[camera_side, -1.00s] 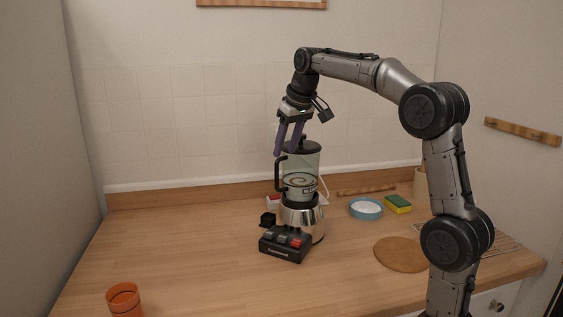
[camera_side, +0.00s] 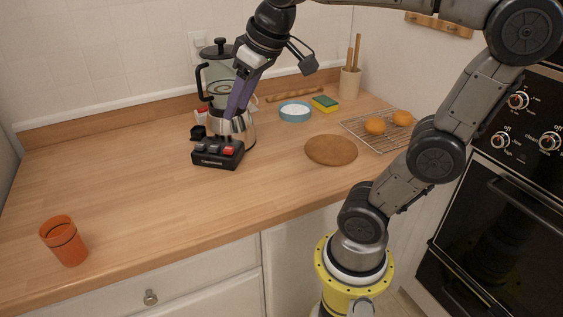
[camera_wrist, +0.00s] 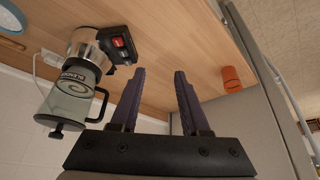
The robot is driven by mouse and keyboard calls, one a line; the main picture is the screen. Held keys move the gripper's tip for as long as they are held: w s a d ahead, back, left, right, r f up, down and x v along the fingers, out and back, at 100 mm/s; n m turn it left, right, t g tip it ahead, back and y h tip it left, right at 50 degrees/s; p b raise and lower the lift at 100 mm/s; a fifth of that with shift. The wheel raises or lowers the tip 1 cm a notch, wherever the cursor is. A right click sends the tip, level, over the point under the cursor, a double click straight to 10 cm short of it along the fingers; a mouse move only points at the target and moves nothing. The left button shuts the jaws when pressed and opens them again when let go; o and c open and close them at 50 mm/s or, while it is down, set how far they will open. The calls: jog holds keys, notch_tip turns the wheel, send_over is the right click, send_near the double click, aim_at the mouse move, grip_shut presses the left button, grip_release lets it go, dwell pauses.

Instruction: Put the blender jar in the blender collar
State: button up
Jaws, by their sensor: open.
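The blender jar (camera_side: 217,73) is clear, with a black lid and a black handle on its left side. It stands upright on top of the silver blender base (camera_side: 249,132), where the collar is. How deep it sits in the collar I cannot tell, as my fingers partly cover that spot in the side view. In the wrist view the jar (camera_wrist: 68,104) and base (camera_wrist: 88,46) are in line, left of my fingers. My gripper (camera_side: 236,112) is open and empty, apart from the jar. Its purple fingers also show in the wrist view (camera_wrist: 157,82).
An orange cup (camera_side: 65,242) stands at the front left of the counter. A blue bowl (camera_side: 295,111), a sponge (camera_side: 325,103), a round brown board (camera_side: 331,150) and a wire rack (camera_side: 368,128) lie to the right. The middle left of the counter is clear.

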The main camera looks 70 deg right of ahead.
jog(key=s+a+f+n, duration=0.1)
jog(key=s+a+f, duration=0.3)
jog(key=s+f, duration=0.5)
jog(key=shift+s+f+y, duration=0.3)
jog(key=shift+s+y, duration=0.05)
jog(key=shift+y, duration=0.05)
jog(key=shift+c, duration=0.3)
dwell(1.0)
